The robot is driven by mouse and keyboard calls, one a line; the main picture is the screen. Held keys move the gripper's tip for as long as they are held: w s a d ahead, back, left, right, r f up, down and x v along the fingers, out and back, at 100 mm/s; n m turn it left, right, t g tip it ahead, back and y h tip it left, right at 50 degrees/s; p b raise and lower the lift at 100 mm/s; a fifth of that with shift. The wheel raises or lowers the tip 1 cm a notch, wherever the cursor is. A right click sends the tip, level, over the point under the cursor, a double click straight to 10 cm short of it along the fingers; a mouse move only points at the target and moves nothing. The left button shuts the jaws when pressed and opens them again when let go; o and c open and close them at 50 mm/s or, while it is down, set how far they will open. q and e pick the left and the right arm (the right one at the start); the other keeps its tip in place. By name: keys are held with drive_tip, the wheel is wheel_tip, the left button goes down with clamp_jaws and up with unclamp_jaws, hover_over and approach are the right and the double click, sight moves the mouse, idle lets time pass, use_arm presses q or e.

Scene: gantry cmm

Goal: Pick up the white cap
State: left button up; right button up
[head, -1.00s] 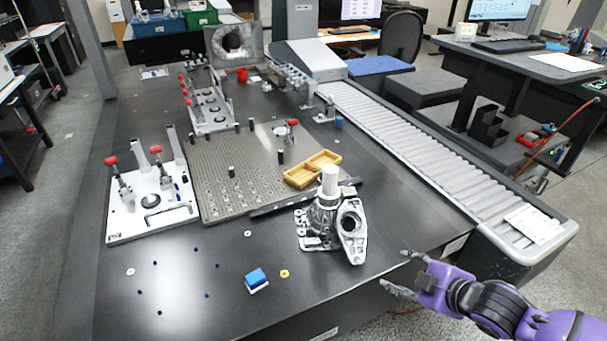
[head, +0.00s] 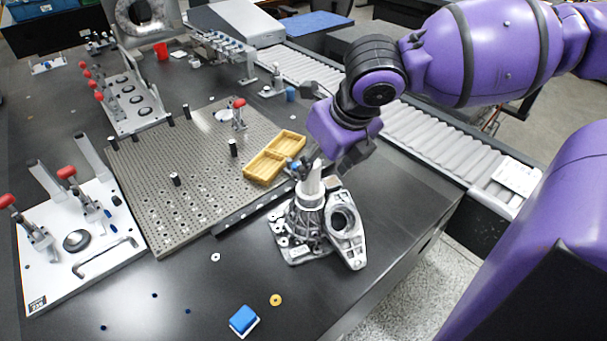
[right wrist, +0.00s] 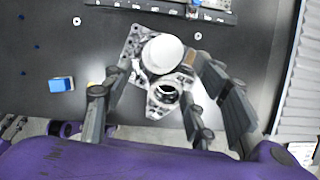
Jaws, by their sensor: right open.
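The white cap (head: 312,182) stands upright as a pale cylinder on top of a grey metal casting (head: 345,228) on the dark table. In the right wrist view the cap (right wrist: 162,52) is a white disc above the casting (right wrist: 158,106). My right gripper (head: 322,170) is at the top of the cap and hides part of it. Its fingers (right wrist: 163,75) are spread, one to each side of the cap in the right wrist view, with gaps showing. I cannot tell their exact height relative to the cap. My left gripper is out of view.
A yellow divided tray (head: 265,167) sits on the perforated plate (head: 190,205) left of the casting. A blue block (head: 243,318) and a yellow washer (head: 276,300) lie nearer. A roller conveyor (head: 430,140) runs behind on the right.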

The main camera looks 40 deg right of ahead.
sight(310, 179)
drive_tip(key=shift+b+x, duration=0.65)
drive_tip(key=shift+x, duration=0.5)
drive_tip(key=b+x, duration=0.2)
drive_tip(key=x, duration=0.2)
drive_tip(key=shift+w+f, duration=0.2)
drive_tip(key=shift+w, duration=0.05)
drive_tip(key=shift+w+f, duration=0.35)
drive_tip(key=shift+f, duration=0.15)
drive_tip(key=shift+s, duration=0.1)
drive_tip(key=shift+c, duration=0.7)
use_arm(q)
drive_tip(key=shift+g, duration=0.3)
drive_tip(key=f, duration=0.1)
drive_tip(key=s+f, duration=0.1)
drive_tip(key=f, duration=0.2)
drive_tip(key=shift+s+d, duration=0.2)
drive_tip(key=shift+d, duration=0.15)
use_arm(e)
drive_tip(key=c, duration=0.8)
